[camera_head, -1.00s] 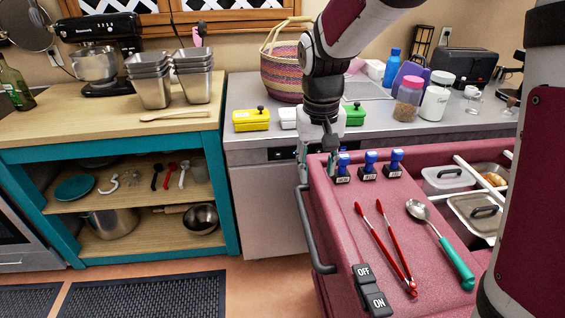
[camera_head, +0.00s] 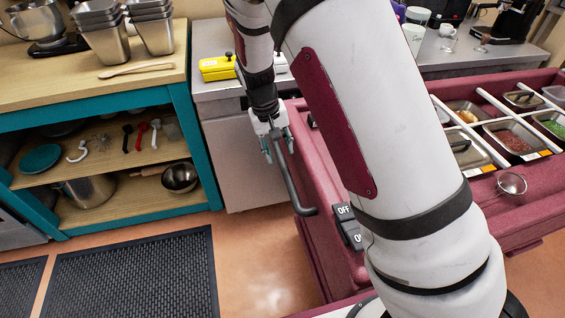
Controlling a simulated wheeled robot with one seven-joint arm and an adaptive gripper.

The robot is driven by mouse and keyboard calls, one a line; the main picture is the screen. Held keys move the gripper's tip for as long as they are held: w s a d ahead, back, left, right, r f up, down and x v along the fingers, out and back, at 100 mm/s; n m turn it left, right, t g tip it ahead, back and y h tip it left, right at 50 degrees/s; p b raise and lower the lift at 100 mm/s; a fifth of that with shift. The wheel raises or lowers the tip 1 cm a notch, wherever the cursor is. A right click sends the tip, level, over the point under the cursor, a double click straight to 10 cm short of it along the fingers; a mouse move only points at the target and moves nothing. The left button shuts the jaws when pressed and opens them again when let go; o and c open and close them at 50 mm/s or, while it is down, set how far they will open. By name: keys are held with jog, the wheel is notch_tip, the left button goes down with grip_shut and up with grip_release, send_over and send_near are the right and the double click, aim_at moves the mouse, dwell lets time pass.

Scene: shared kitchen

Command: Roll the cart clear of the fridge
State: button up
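The cart (camera_head: 318,262) is maroon, with a dark grey bar handle (camera_head: 290,185) along its left side. My gripper (camera_head: 275,151) points down at the far upper end of this handle. Its teal-tipped fingers are spread apart, with the bar between them; I cannot tell whether they touch it. A grey steel appliance front (camera_head: 240,150), perhaps the fridge, stands under the counter behind the cart's left side. My arm hides much of the cart top and the gap between cart and counter.
A black OFF/ON switch (camera_head: 347,226) sits on the cart's near corner. Food tubs (camera_head: 512,137) and a small strainer (camera_head: 511,183) are on its right. A teal shelf unit (camera_head: 197,140) stands left. Open floor (camera_head: 262,262) and a black mat (camera_head: 140,280) lie left of the cart.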

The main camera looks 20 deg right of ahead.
aim_at(283, 165)
jog(key=f, duration=0.3)
jog(key=d+f, duration=0.1)
jog(key=f, duration=0.2)
jog(key=shift+d, duration=0.1)
grip_shut()
